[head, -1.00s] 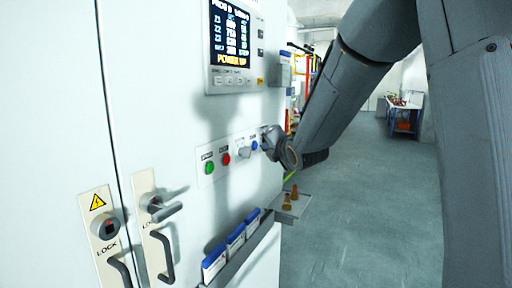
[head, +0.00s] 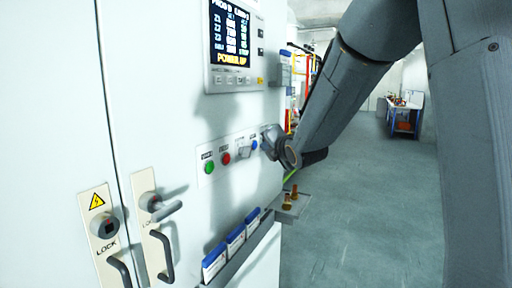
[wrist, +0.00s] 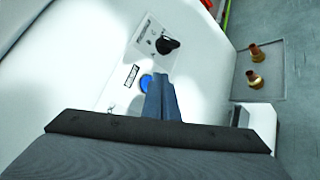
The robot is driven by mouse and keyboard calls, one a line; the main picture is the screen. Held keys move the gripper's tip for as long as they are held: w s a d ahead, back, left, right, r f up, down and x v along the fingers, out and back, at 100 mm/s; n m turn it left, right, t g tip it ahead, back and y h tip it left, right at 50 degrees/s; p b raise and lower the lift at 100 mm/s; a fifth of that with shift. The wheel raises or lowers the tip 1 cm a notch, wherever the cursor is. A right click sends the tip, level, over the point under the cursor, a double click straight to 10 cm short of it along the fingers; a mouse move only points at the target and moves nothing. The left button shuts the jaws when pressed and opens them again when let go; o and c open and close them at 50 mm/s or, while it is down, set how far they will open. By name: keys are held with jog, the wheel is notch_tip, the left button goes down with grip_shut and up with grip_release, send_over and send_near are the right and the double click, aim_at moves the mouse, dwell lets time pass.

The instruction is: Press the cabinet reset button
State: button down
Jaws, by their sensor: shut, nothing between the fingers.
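The white cabinet (head: 60,130) has a row of controls on its front. A round blue button (head: 254,145) sits near the right end of the row. It also shows in the wrist view (wrist: 146,81), just left of my fingertips, which may cover its right edge. A printed label is beside it. My gripper (wrist: 158,79) is shut and empty, pointing at the panel; in the head view it shows at the row's right end (head: 268,139). I cannot tell whether it touches the panel or button.
Green (head: 209,168) and red (head: 226,159) buttons and a grey control (head: 243,151) lie left of the blue one. A black rotary knob (wrist: 168,45) is beyond it. Below, a rack (head: 238,255) holds blue-topped booklets, and brass fittings (head: 290,196) stand on a ledge.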

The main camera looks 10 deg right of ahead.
jog(key=shift+w+a+b, duration=0.45)
jog(key=shift+a+b, duration=0.25)
jog(key=shift+b, duration=0.15)
dwell(0.7)
dwell(0.4)
jog(key=shift+s+d, duration=0.55)
jog(key=shift+d, duration=0.15)
jog(key=shift+d, duration=0.1)
jog(key=shift+s+d+p, duration=0.25)
jog(key=shift+s+d, duration=0.5)
jog(key=shift+d, duration=0.25)
jog(key=shift+s+d+p, duration=0.25)
jog(key=shift+s+d, duration=0.45)
jog(key=shift+d, duration=0.25)
